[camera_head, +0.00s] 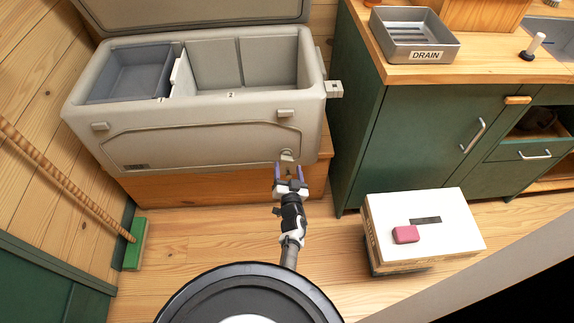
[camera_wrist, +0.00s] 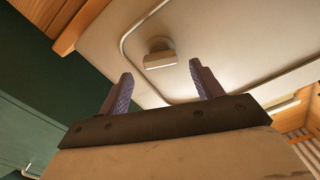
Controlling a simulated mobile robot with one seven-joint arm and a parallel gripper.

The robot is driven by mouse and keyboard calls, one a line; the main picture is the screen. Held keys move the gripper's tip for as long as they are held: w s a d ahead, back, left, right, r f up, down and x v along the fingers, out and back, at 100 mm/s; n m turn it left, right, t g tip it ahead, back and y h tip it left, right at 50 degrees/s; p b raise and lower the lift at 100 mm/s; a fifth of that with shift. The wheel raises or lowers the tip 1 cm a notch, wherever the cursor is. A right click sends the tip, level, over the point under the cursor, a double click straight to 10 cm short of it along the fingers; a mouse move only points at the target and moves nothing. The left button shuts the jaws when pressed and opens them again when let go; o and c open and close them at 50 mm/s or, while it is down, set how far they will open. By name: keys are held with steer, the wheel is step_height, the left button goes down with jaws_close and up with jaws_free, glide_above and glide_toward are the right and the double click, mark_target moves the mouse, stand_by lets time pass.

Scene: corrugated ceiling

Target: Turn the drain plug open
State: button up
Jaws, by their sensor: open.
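The drain plug (camera_head: 287,156) is a small pale knob low on the right front of the grey cooler (camera_head: 210,140). In the wrist view the drain plug (camera_wrist: 158,54) has a rounded base and a lighter flat tab, just beyond the fingertips and roughly centred between them. My gripper (camera_head: 288,171) is open and empty, right in front of the plug. In the wrist view the two purple fingers of my gripper (camera_wrist: 161,76) stand apart, and neither appears to touch the plug.
The cooler sits on a wooden bench (camera_head: 210,190), its lid raised. A green cabinet (camera_head: 420,140) with a metal tray marked DRAIN (camera_head: 413,36) is at right. A white-topped box (camera_head: 450,222) bearing a pink block (camera_head: 405,234) stands on the floor. A broom (camera_head: 70,182) leans left.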

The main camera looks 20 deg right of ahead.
mark_target(286, 161)
steer(key=x, duration=0.1)
steer(key=b+x, duration=0.1)
steer(key=shift+w+f, duration=0.2)
steer(key=shift+w, duration=0.15)
steer(key=shift+w+d+r, duration=0.2)
steer(key=shift+w, duration=0.35)
steer(key=shift+c, duration=0.4)
steer(key=c, duration=0.9)
steer(key=n, duration=0.2)
steer(key=shift+a+n, duration=0.15)
steer(key=shift+n, duration=0.15)
steer(key=shift+n+b, duration=0.3)
steer(key=shift+n, duration=0.7)
steer(key=o, duration=1)
